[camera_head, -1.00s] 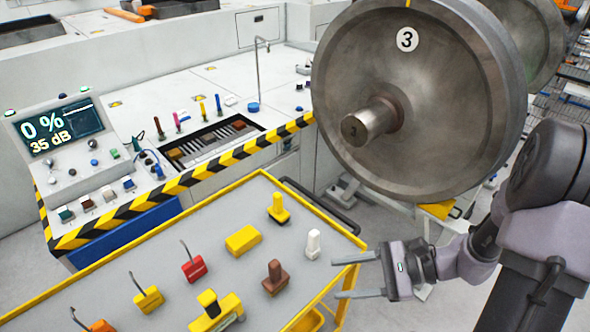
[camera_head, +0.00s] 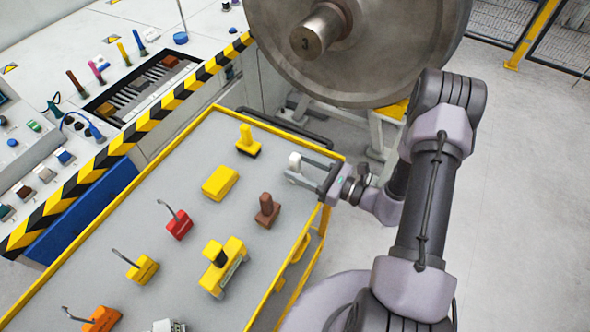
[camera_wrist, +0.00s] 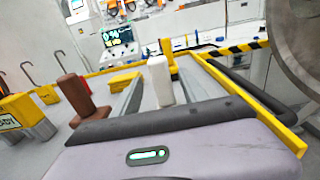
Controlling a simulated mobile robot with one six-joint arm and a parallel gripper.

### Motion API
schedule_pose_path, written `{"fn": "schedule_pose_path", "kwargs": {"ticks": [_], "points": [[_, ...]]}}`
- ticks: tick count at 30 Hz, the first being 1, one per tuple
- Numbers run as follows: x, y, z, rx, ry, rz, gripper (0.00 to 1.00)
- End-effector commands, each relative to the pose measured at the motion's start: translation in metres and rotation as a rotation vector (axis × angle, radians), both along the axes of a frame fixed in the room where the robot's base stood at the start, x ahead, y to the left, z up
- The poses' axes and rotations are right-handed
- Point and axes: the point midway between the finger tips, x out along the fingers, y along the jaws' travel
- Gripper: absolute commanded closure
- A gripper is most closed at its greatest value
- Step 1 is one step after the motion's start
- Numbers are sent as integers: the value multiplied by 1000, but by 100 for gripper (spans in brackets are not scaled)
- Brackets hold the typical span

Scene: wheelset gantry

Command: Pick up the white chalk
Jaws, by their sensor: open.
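The white chalk (camera_head: 294,162) stands upright near the right corner of the grey, yellow-edged table top. It also shows in the wrist view (camera_wrist: 160,80), standing between the two fingers. My gripper (camera_head: 309,170) is open, with a finger on either side of the chalk. Its open fingers show in the wrist view (camera_wrist: 158,92), and I cannot tell whether either one touches the chalk. The chalk's lower part is partly hidden by a finger in the head view.
A brown stamp-like piece (camera_head: 267,211) and a yellow upright piece (camera_head: 247,142) stand close by. A yellow block (camera_head: 220,182) and several hooked pieces stand farther left. The table's yellow rim (camera_head: 280,131) and a large wheel (camera_head: 360,50) lie beyond my gripper.

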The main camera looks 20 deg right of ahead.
Motion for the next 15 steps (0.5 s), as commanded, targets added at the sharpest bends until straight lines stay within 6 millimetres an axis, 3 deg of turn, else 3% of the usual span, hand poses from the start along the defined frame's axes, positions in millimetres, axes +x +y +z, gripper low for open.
{"fn": "schedule_pose_path", "kwargs": {"ticks": [3, 6, 14, 15], "points": [[18, 16, -11, 0, 0, 6, 49], [31, 27, -10, -1, -1, 4, 49], [36, 32, -8, 0, 0, 1, 49], [36, 32, -8, 0, 0, 1, 55]]}}
